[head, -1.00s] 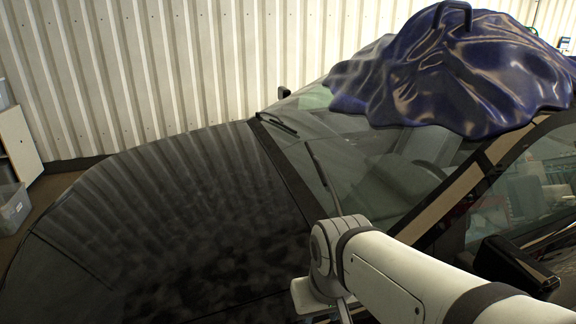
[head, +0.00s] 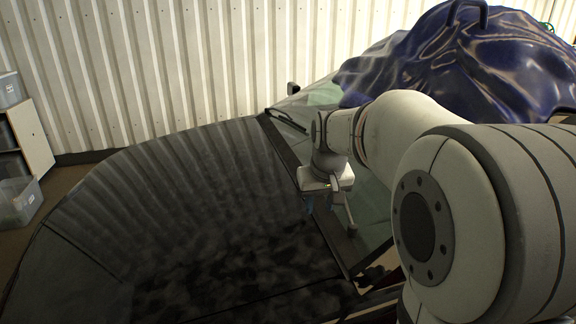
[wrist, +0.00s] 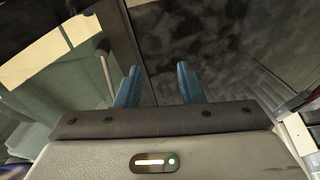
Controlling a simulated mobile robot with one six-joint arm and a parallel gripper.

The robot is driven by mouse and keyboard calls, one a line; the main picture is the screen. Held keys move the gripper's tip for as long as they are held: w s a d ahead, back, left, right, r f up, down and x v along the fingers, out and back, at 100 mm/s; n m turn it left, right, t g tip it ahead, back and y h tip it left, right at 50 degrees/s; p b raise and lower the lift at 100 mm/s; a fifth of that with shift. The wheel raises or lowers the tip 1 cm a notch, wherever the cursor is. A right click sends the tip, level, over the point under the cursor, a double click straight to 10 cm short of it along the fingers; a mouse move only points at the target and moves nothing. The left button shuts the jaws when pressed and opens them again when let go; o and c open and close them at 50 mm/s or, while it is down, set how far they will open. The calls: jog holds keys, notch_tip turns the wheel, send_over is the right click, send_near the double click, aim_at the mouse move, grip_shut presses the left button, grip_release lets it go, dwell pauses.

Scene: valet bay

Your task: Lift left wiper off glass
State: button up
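My gripper (head: 318,205) hangs over the rear edge of the dark bonnet, near the base of the windscreen. In the wrist view its two blue fingers (wrist: 158,82) are apart, with nothing visible between them. One thin black wiper (head: 288,121) lies low on the far part of the windscreen (head: 370,205). I cannot clearly make out a wiper in the wrist view, nor tell whether the fingers touch anything.
The glossy dark bonnet (head: 190,200) spreads to the left. A crumpled dark blue cover (head: 470,60) lies over the roof and upper windscreen. A ribbed pale wall (head: 180,60) stands behind the car. A shelf unit (head: 30,135) with clear bins is at the far left.

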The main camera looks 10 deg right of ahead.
jog(key=shift+m+t+h, duration=0.3)
jog(key=shift+m+t, duration=0.1)
jog(key=w+d+f, duration=0.1)
jog(key=w+d, duration=0.4)
jog(key=w, duration=0.2)
jog(key=w+d+f+p, duration=0.1)
jog(key=w+d, duration=0.4)
jog(key=w, duration=0.3)
jog(key=w+d, duration=0.5)
jog(key=w, duration=0.2)
jog(key=shift+w+f, duration=0.2)
jog(key=shift+f, duration=0.2)
jog(key=p+x, duration=0.1)
jog(key=x, duration=0.6)
jog(key=shift+w+f+p, duration=0.25)
jog(key=shift+f+p, duration=0.05)
jog(key=shift+f, duration=0.05)
grip_shut()
